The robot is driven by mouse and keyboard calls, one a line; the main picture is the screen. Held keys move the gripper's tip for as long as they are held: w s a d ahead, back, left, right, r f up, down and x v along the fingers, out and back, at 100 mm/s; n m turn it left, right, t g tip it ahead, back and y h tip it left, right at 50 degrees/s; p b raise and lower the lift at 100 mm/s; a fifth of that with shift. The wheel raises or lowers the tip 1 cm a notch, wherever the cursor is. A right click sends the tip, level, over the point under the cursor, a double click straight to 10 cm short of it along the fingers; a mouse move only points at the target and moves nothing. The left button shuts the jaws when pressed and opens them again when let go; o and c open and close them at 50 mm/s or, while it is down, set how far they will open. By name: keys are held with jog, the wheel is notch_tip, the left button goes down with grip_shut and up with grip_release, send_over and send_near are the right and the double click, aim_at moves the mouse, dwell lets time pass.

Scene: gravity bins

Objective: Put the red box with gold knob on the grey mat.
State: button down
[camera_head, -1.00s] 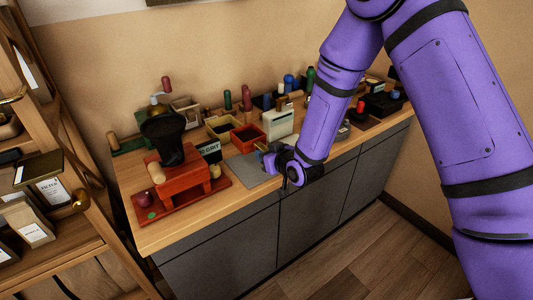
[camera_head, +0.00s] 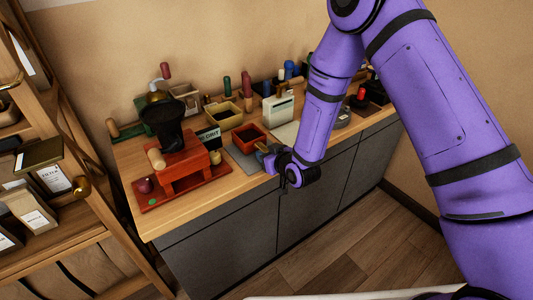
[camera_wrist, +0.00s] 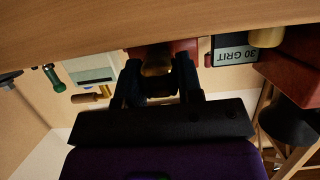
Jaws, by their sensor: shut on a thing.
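The red box (camera_head: 249,133) is an open-topped bin with a dark inside. It is at the back of the grey mat (camera_head: 240,160) on the bench and overlaps it in the head view. I cannot tell whether it touches the mat. My gripper (camera_head: 265,150) is at the box's front and shut on its gold knob. The wrist view shows my gripper (camera_wrist: 158,82) with its fingers either side of the gold knob (camera_wrist: 157,64), and part of the red box (camera_wrist: 180,46) behind it. Most of the box is hidden there.
A red stand (camera_head: 184,168) with a black hopper (camera_head: 165,125) is left of the mat. A "30 GRIT" sign (camera_head: 208,138), a yellow bin (camera_head: 223,118) and a cream box (camera_head: 278,110) stand behind. A pale panel (camera_head: 286,132) lies right. The bench front edge is close.

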jog(key=shift+f, duration=0.45)
dwell(0.5)
jog(key=c, duration=0.7)
grip_release()
jog(key=shift+s, duration=0.1)
jog(key=v, duration=1)
jog(key=shift+s+d, duration=0.2)
jog(key=shift+r, duration=0.15)
